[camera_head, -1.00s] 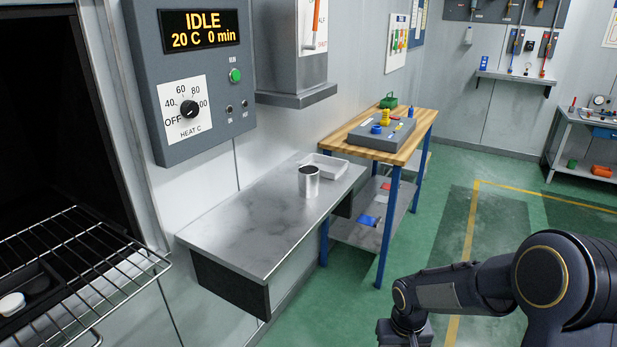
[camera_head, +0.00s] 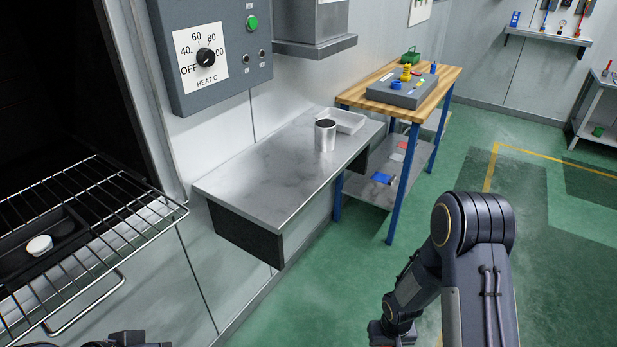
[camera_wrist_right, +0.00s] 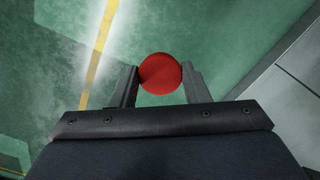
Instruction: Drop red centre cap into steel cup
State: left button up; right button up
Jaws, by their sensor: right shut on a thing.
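The steel cup (camera_head: 325,136) stands upright on the steel wall shelf (camera_head: 262,186), near its far end. The red centre cap (camera_wrist_right: 160,74) is a round red disc between the fingers of my right gripper (camera_wrist_right: 160,84), which is shut on it. In the head view my right arm hangs over the floor, right of the shelf and well apart from the cup; its gripper (camera_head: 392,334) is partly cut off at the bottom edge, and the cap is hidden there. A dark part of my left arm shows at the bottom left, but its fingers do not show clearly.
A white tray (camera_head: 346,121) sits behind the cup. A wire rack (camera_head: 130,215) juts from the dark oven at the left, with a white round piece (camera_head: 39,245) in a black tray. A wooden-topped bench (camera_head: 440,84) stands beyond the shelf. The green floor before the shelf is clear.

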aim_at(325, 145)
jog(key=i+l+u, duration=0.1)
jog(key=u, duration=0.3)
jog(key=i+l+u, duration=0.1)
jog(key=l+u, duration=0.4)
jog(key=u, duration=0.3)
jog(key=l+u, duration=0.25)
jog(key=l, duration=0.7)
jog(key=l+u, duration=0.2)
jog(key=l, duration=0.8)
jog(key=l+u, duration=0.25)
jog(key=l, duration=0.7)
jog(key=k, duration=0.05)
